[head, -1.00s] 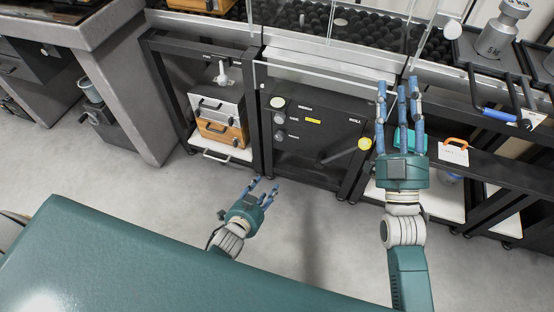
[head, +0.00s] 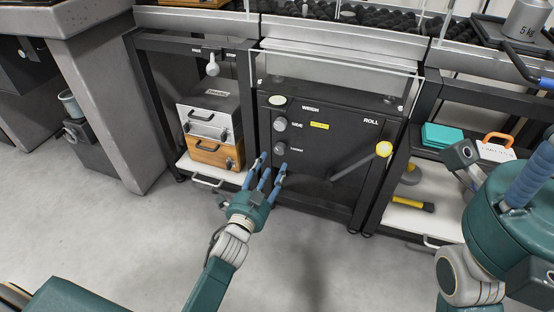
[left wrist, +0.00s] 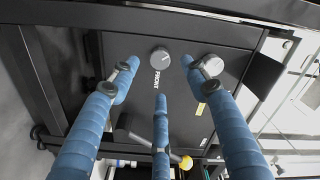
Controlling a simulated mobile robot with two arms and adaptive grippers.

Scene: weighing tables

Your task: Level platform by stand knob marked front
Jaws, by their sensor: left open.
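The black stand (head: 325,165) faces me, with a white round button and two grey knobs at its left. The lower knob (head: 280,148) is beside a small label unreadable in the head view. In the left wrist view, the knob marked FRONT (left wrist: 160,56) has a white pointer line. A second knob (left wrist: 210,65) is to its right. My left gripper (head: 265,166) is open and empty, just below the lower knob in the head view. In the left wrist view, its fingers (left wrist: 158,72) spread around the FRONT knob's line of sight, apparently apart from it. My right gripper (head: 515,180) is partly cut off.
A yellow-ended lever (head: 383,149) sticks out at the stand's right. A glass-sided cover tops the stand. Drawer boxes (head: 212,135) sit on a shelf at left. The floor before the stand is clear.

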